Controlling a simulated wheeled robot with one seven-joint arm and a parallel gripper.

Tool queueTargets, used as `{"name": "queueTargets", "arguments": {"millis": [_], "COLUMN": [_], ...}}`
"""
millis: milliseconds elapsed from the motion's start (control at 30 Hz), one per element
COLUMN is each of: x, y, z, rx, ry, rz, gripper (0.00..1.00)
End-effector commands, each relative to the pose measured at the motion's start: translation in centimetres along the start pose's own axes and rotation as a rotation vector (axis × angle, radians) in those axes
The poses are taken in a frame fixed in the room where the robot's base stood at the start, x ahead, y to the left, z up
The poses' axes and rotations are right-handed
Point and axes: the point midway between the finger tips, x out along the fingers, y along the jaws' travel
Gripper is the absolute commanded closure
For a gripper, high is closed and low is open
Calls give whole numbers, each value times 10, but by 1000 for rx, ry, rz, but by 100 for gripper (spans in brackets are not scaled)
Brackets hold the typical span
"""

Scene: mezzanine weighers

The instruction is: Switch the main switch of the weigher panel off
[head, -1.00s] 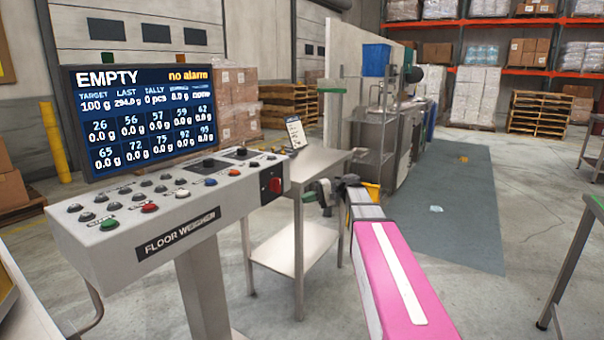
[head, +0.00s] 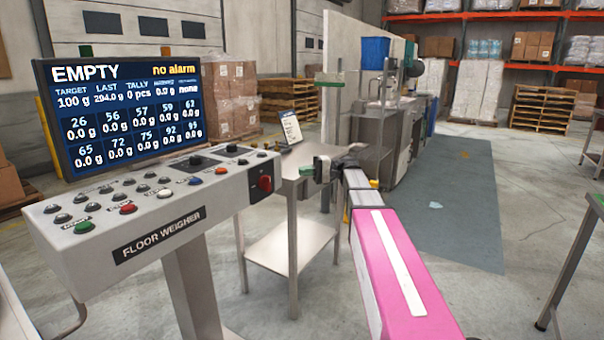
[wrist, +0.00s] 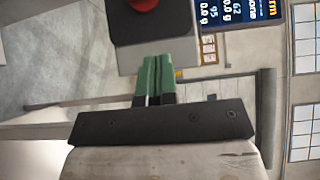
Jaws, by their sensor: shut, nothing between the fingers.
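The weigher panel (head: 163,230) is a grey sloped console labelled FLOOR WEIGHER, with several buttons on top. Its main switch is a red knob (head: 265,183) on a black plate at the panel's right end. In the wrist view the red knob (wrist: 143,4) is cut off by the top edge, on its dark plate (wrist: 155,28). My gripper (head: 318,168) is to the right of the knob, apart from it. In the wrist view its green fingers (wrist: 155,65) are together and empty, with their tips just below the plate. The knob's exact setting cannot be read.
The display (head: 125,115) above the panel reads EMPTY and no alarm. A steel table (head: 300,235) stands behind the panel, with a small card (head: 290,127) on it. A tall steel rack and sink stand beyond.

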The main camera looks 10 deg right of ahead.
Motion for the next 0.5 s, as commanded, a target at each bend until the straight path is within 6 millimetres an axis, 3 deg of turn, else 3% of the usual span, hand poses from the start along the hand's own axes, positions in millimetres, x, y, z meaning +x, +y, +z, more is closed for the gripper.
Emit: {"name": "queueTargets", "arguments": {"millis": [400,500], "x": [79,88], "y": [0,0], "z": [2,16], "rx": [0,0], "ry": [-2,-1], "rz": [0,1], "gripper": [100,100]}}
